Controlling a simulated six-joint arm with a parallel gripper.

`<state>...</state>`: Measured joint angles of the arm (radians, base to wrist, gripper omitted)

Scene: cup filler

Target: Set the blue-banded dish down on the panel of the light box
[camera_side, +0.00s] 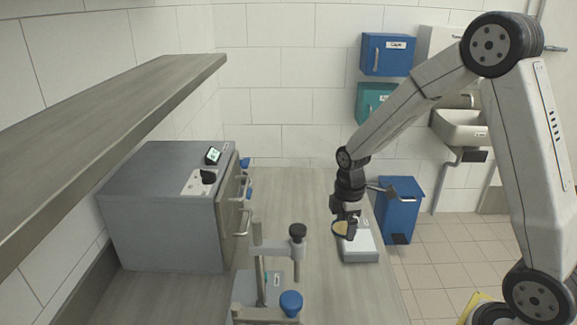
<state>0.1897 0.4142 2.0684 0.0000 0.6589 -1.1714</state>
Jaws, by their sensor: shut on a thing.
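My gripper (347,220) points down near the right edge of the bench and is shut on a small dish (341,229). The dish shows as a tan, round shape with a dark rim, and its blue band is too small to make out. A low, pale grey box, which looks like the light box (361,253), lies on the bench right below and behind the dish. The dish overlaps the left part of its top in this view. I cannot tell whether the dish touches the panel. The gripper hides part of the box.
A grey oven-like cabinet (165,215) stands at the left under a long shelf (100,120). A stand with a black knob (297,231) and a blue knob (291,303) is at the front. Bench between cabinet and light box is mostly clear. A blue bin (400,212) stands beyond the bench.

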